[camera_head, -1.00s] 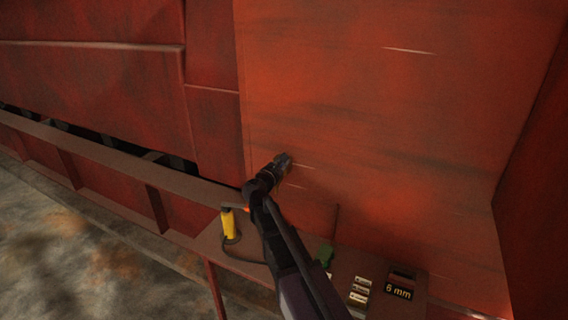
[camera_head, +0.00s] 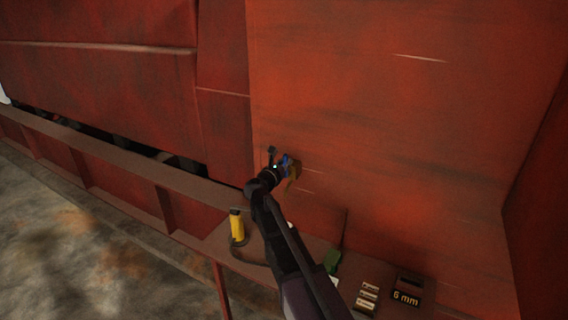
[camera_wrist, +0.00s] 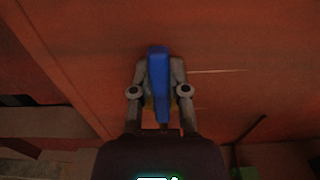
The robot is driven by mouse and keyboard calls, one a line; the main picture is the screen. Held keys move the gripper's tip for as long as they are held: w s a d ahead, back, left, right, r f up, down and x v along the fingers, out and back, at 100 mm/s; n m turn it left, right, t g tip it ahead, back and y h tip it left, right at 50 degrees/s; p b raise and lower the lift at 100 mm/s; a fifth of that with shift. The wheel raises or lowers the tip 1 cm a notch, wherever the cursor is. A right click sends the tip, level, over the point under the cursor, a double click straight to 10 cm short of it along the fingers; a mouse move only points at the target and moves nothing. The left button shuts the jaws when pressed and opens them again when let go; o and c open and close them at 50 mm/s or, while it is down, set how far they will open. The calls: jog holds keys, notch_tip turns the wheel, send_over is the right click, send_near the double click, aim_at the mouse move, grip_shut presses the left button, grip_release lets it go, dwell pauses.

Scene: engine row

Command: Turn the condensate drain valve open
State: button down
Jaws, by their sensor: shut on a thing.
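The condensate drain valve shows as a blue lever handle (camera_wrist: 158,85) in the wrist view, long and upright in the picture, with a brass-yellow body mostly hidden behind it. In the head view the blue handle (camera_head: 284,162) and the brassy body (camera_head: 294,174) sit against the red panel, partly covered by my gripper. My gripper (camera_wrist: 158,72) is shut on the blue handle, one finger on each side of it. In the head view my gripper (camera_head: 280,168) is at the end of my arm, close to the panel.
A shelf below the panel holds a yellow cylindrical tool (camera_head: 237,224), a green object (camera_head: 332,261), several small cylinders (camera_head: 368,297) and a box labelled "6 mm" (camera_head: 406,291). A rusty rail (camera_head: 110,156) runs along the left. The red panel (camera_head: 400,110) is bare above the valve.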

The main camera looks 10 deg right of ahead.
jog(key=shift+w, duration=0.1)
jog(key=c, duration=0.6)
grip_release()
jog(key=shift+s+a, duration=0.35)
jog(key=shift+s, duration=0.2)
jog(key=v, duration=1)
jog(key=shift+s+a, duration=0.25)
jog(key=shift+a, duration=0.05)
